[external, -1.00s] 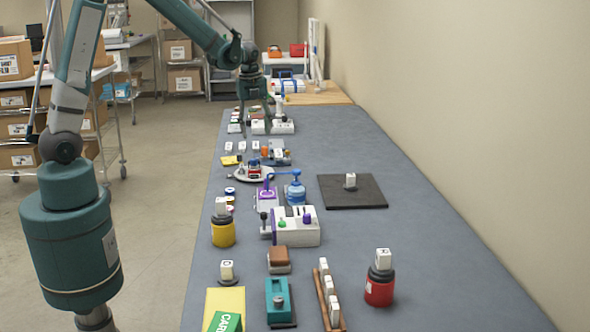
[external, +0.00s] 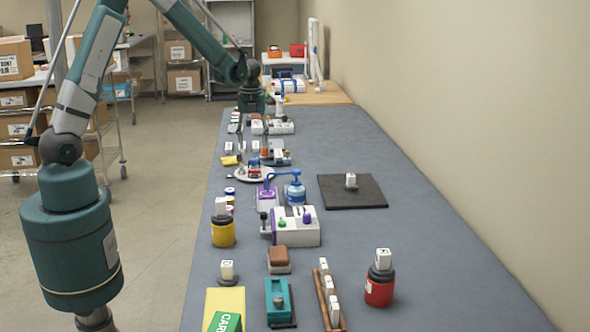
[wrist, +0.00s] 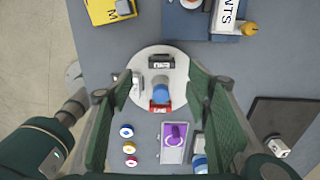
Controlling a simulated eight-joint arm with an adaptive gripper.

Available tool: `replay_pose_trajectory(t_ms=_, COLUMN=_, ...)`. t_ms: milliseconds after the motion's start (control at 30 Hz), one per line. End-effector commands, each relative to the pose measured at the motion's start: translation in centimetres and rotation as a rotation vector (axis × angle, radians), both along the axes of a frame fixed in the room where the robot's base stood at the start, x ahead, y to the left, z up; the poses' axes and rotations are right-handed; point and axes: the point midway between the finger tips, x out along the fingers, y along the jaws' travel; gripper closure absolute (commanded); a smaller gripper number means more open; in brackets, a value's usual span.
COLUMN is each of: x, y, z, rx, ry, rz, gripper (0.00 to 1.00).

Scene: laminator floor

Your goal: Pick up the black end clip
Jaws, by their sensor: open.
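A small black clip (wrist: 161,61), which looks like the black end clip, lies near the upper rim of a round white plate (wrist: 178,59) in the wrist view. The plate also holds a red clip (wrist: 159,107), a blue-topped piece (wrist: 161,93) in the middle and a white piece at the left. In the external view the plate (external: 238,175) stands mid-bench, where the black clip is too small to tell. My gripper (wrist: 159,82) is open and empty above the plate, its fingers on either side. It also shows in the external view (external: 254,148).
A purple-and-white device (wrist: 174,140) and several small rolls (wrist: 129,148) are below the plate in the wrist view. A yellow pad (wrist: 100,12) and a labelled box (wrist: 228,14) are above it. A dark mat (external: 330,192) lies to the right on the grey bench.

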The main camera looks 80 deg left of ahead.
Motion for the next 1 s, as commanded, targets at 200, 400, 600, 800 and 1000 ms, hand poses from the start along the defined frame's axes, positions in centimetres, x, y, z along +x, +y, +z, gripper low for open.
replay_pose_trajectory(t_ms=200, x=0.1, y=0.0, z=-1.4, rx=0.0, ry=0.0, rz=0.0, gripper=0.51)
replay_pose_trajectory(t_ms=400, x=0.0, y=0.0, z=-2.5, rx=0.0, ry=0.0, rz=0.0, gripper=0.51)
replay_pose_trajectory(t_ms=600, x=0.0, y=0.0, z=-2.5, rx=0.0, ry=0.0, rz=0.0, gripper=0.51)
replay_pose_trajectory(t_ms=800, x=0.1, y=0.0, z=-2.7, rx=0.0, ry=0.0, rz=0.0, gripper=0.51)
replay_pose_trajectory(t_ms=1000, x=0.2, y=0.1, z=-4.2, rx=0.0, ry=0.0, rz=0.0, gripper=0.51)
